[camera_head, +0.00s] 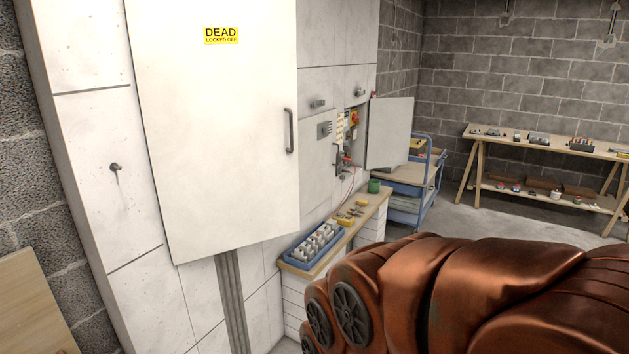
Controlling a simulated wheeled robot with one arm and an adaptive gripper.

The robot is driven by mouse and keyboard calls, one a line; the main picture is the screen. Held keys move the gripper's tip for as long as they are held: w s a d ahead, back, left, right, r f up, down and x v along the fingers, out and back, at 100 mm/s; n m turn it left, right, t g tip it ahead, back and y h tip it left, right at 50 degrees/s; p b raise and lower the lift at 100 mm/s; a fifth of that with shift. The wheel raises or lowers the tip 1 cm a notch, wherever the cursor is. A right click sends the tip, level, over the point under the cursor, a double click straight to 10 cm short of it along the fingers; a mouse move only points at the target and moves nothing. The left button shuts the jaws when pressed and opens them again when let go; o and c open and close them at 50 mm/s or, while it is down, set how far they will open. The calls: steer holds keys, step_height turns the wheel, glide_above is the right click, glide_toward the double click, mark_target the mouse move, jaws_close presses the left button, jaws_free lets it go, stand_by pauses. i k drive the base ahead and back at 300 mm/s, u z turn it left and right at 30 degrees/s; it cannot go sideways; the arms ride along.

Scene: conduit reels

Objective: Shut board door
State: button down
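A small open board (347,138) in the white panel wall shows switches, a red and yellow rotary knob and red wiring. Its pale door (389,133) stands swung out to the right, well away from the opening. Nearer, a large white door-like panel (215,130) carries a yellow "DEAD LOCKED OFF" sign (221,36) and a grey bar handle (289,130) by its right edge. It looks closed, though its left side is hard to judge. My gripper is not in view. My copper-coloured arm fills the lower right.
A narrow wooden-topped bench (372,209) under the board holds a blue tray (295,260) of parts and a green cup (374,186). A blue trolley (412,190) stands behind the open door. A wooden table (556,145) is at the back wall, with open floor before it.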

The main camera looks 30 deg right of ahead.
mark_target(216, 81)
steer(key=u, duration=0.05)
steer(key=i, duration=1)
steer(key=u, duration=0.4)
